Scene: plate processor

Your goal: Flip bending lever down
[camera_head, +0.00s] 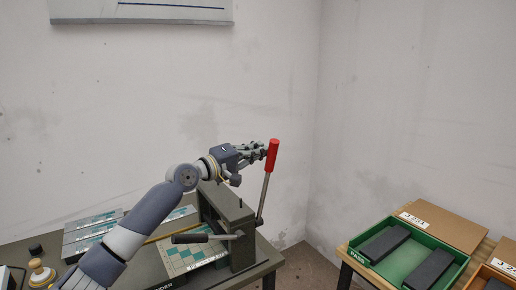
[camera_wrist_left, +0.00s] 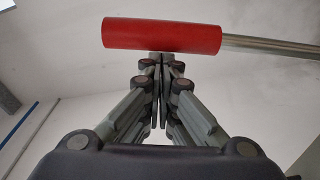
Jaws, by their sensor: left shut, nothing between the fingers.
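The bending lever has a red handle (camera_head: 272,155) on a thin metal rod (camera_head: 263,196). It stands nearly upright at the right side of the dark bending machine (camera_head: 242,232). My left gripper (camera_head: 263,149) is at the left side of the red handle in the head view. In the left wrist view its fingers (camera_wrist_left: 160,62) are shut together with nothing between them. The red handle (camera_wrist_left: 162,36) lies across just beyond the fingertips, touching or very close; I cannot tell which. My right gripper is not in view.
Flat plates with teal patterns (camera_head: 92,231) lie on the bench left of the machine. A second lever (camera_head: 203,238) sticks out at the machine's front. A green tray (camera_head: 415,245) with dark blocks stands on a separate table at the right. A floor gap separates the tables.

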